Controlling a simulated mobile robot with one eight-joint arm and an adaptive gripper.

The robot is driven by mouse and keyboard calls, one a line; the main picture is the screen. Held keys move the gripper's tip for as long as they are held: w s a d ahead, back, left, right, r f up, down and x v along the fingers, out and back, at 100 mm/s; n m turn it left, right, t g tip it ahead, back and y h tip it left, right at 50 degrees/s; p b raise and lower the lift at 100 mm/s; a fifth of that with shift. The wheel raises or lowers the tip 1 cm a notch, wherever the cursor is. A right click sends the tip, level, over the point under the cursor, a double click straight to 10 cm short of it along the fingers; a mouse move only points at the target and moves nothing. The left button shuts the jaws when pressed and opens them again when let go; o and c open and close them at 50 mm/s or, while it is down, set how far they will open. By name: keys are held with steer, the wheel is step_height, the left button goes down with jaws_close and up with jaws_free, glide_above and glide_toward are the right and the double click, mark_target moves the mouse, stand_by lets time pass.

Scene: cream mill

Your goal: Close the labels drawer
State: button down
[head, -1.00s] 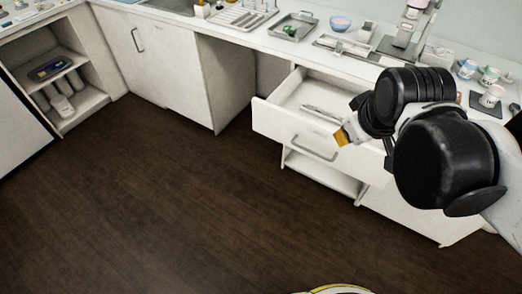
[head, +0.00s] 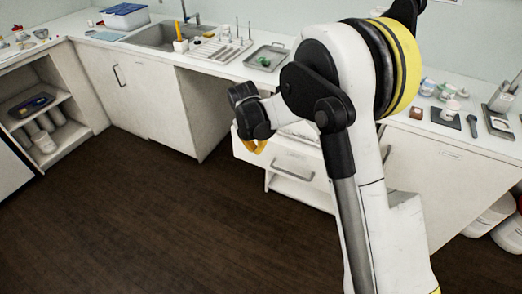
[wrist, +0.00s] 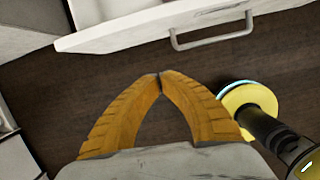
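The white drawer (head: 283,157) stands pulled out from under the counter in the head view. My arm hides much of its inside and right side. Its bar handle (head: 292,170) is on the front; no label text can be read. In the wrist view the drawer front (wrist: 125,35) crosses the top, with the handle (wrist: 212,36) right of centre. My gripper (head: 257,148) is near the left end of the drawer front in the head view. In the wrist view its orange fingers (wrist: 160,76) meet at the tips with nothing between them, apart from the drawer front.
Below the drawer is an open shelf (head: 300,192). A closed cabinet (head: 150,100) stands to the left, past a gap under the counter. The counter holds a sink (head: 165,36), a drying rack (head: 215,47) and a tray (head: 267,58). The dark floor (head: 150,225) in front is clear.

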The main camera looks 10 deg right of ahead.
mark_target(263, 156)
steer(key=shift+n, duration=0.3)
steer(key=shift+w+d+f+b, duration=0.6)
steer(key=shift+w+f+b, duration=0.3)
steer(key=shift+f, duration=0.9)
steer(key=shift+w+d+f+b, duration=0.55)
steer(key=shift+w+f+b, duration=0.4)
steer(key=shift+f, duration=0.8)
steer(key=shift+w+d+f+b, duration=0.6)
steer(key=shift+w+f+b, duration=0.3)
steer(key=shift+f, duration=0.9)
steer(key=shift+w, duration=0.1)
